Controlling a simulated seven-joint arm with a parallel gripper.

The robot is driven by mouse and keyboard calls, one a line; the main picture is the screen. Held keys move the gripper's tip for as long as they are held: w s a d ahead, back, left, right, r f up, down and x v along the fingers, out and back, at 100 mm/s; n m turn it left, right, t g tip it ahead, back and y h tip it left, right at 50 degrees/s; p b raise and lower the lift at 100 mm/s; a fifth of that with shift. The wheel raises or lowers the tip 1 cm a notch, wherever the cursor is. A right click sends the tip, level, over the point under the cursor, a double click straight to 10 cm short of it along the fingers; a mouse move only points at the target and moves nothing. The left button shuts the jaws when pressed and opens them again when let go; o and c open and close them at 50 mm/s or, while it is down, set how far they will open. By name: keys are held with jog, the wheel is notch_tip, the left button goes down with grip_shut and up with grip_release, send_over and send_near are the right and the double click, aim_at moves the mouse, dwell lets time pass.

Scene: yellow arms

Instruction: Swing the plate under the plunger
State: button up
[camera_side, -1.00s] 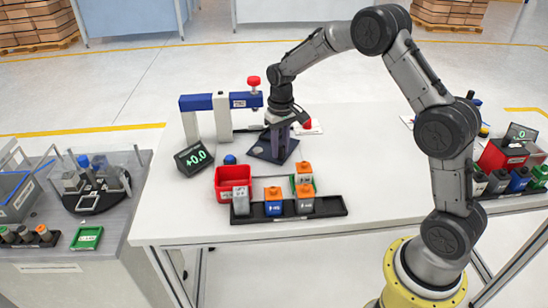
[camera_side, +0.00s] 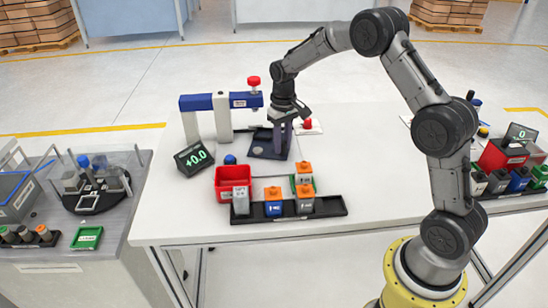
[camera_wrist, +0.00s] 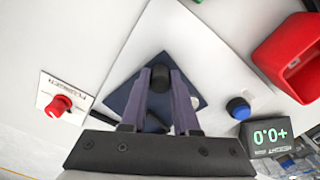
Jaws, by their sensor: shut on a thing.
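The plate (camera_side: 262,138) is a dark navy square on the white table, with a pale round spot near its left side. It also shows in the wrist view (camera_wrist: 195,82), turned like a diamond. My gripper (camera_side: 282,151) points down over the plate's right part. In the wrist view its fingers (camera_wrist: 160,80) are shut on a black knob (camera_wrist: 160,72) on the plate. The plunger (camera_side: 253,81) has a red top and sits at the right end of a blue beam, behind and left of my gripper. Its lower end is hard to make out.
A red button (camera_side: 308,124) on a white card, labelled as the plunger's in the wrist view, is right of the plate. A blue button (camera_side: 230,159), a display (camera_side: 194,157) reading +0.0, a red bin (camera_side: 233,175) and a black rack (camera_side: 330,207) stand left and in front.

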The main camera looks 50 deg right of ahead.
jog(key=shift+w+d, duration=0.1)
jog(key=shift+w+d, duration=0.55)
jog(key=shift+d, duration=0.15)
jog(key=shift+w+d, duration=0.1)
jog(key=shift+d, duration=0.15)
dwell(0.4)
jog(key=o, duration=0.7)
notch_tip(320, 180, up, 8)
jog(key=shift+f, duration=0.25)
dwell(0.3)
